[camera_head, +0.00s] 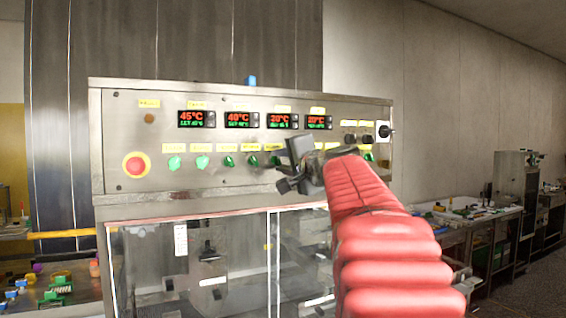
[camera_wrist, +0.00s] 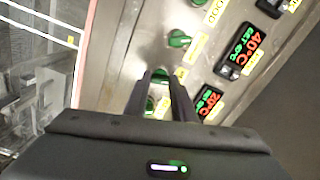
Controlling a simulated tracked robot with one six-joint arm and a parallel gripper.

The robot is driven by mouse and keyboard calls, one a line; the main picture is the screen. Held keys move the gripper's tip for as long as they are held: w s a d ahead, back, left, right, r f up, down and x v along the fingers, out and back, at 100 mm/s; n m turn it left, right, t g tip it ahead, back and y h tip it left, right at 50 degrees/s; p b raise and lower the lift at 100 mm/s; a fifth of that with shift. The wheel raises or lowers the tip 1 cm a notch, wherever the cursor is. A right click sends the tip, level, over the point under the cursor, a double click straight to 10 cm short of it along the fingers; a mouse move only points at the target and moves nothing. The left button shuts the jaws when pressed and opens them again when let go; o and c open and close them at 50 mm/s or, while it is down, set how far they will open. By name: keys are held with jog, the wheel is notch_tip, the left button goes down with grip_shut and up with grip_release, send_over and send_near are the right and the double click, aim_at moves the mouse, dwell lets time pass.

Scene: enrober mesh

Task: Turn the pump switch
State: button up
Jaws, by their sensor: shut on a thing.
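A row of green turn switches runs along the steel control panel (camera_head: 130,110), each under a small yellow label. The label words are too blurred for me to tell which is the pump switch. My gripper (camera_head: 281,162) is at the right part of this row, in front of the panel. In the wrist view its two dark fingers (camera_wrist: 162,80) are closed around one green switch (camera_wrist: 160,72), most of which they hide. Another green switch (camera_wrist: 180,39) shows clear beyond the fingertips, and part of one more (camera_wrist: 150,103) shows beside the left finger.
Red digital displays (camera_head: 242,120) sit above the switches. A red emergency button (camera_head: 136,165) is at the panel's left and a black rotary knob (camera_head: 385,132) at its right. A glass-fronted cabinet (camera_head: 190,255) lies below. A cluttered workbench (camera_head: 470,213) stands at the right.

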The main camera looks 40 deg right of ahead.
jog(key=m, duration=0.4)
jog(key=shift+f, duration=0.3)
jog(key=m, duration=0.5)
jog(key=shift+w+f, duration=0.1)
jog(key=o, duration=1.1)
jog(key=shift+c, duration=0.2)
jog(key=shift+r, duration=0.2)
jog(key=shift+v, duration=0.95)
jog(key=v, duration=1.2)
